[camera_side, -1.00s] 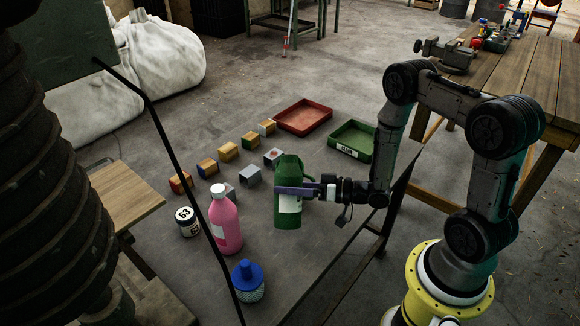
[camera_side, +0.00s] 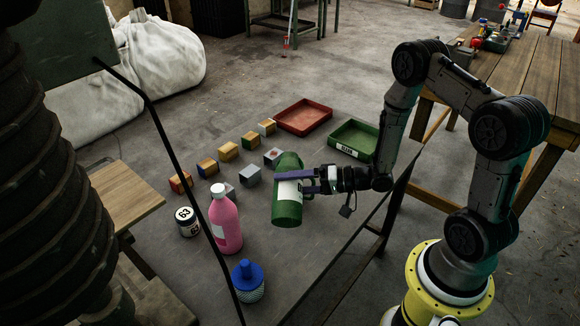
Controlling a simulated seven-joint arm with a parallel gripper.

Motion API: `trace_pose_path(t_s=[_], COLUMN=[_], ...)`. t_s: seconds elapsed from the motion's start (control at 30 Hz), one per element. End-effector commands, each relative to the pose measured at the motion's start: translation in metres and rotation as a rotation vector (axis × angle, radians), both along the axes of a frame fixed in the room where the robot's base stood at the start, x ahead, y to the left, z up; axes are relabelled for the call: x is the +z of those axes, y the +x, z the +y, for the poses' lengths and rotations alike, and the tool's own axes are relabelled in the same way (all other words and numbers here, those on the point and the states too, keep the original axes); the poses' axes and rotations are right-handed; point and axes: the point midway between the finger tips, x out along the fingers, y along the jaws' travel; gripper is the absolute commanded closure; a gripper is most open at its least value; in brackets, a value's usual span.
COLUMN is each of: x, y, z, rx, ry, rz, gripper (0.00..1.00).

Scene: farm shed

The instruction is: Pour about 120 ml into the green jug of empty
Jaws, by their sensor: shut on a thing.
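A green jug (camera_side: 287,211) with a white label is held above the dark table by my gripper (camera_side: 300,182). My gripper is shut on it from the right, with a purple finger across its side. The jug is tilted, its near end low and rounded and its far end pointing away from the camera. Its mouth is hidden, and I cannot see any liquid in it or coming out. A pink bottle (camera_side: 226,224) with a white cap stands upright on the table, left of and apart from the jug.
A white jar marked 63 (camera_side: 187,222) and a blue-topped bottle (camera_side: 248,283) stand near the pink bottle. Several small blocks (camera_side: 207,168) lie in rows behind. A red tray (camera_side: 304,116) and a green tray (camera_side: 354,138) sit at the back. A thin dark pole (camera_side: 178,170) crosses the view.

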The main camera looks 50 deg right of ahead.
Motion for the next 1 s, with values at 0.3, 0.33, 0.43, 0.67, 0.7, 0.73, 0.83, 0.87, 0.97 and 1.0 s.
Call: trace_pose_path(t_s=[0.3,0.33,0.43,0.67,0.7,0.73,0.83,0.87,0.97,1.0], x=[0.010,0.011,0.013,0.015,0.015,0.015,0.015,0.015,0.014,0.014], y=[0.005,0.005,0.006,0.007,0.007,0.007,0.007,0.007,0.007,0.007], z=[-0.006,-0.006,-0.007,-0.009,-0.009,-0.009,-0.009,-0.009,-0.010,-0.010], rx=[-0.001,-0.001,-0.001,-0.001,-0.001,0.000,-0.001,0.000,0.000,0.000], ry=[0.086,0.091,0.106,0.130,0.134,0.137,0.147,0.150,0.162,0.167], rz=[0.063,0.067,0.077,0.097,0.100,0.103,0.110,0.112,0.121,0.125], gripper=[0.92,0.92,0.92,0.92,0.92,0.92,0.92,0.92,0.92,0.92])
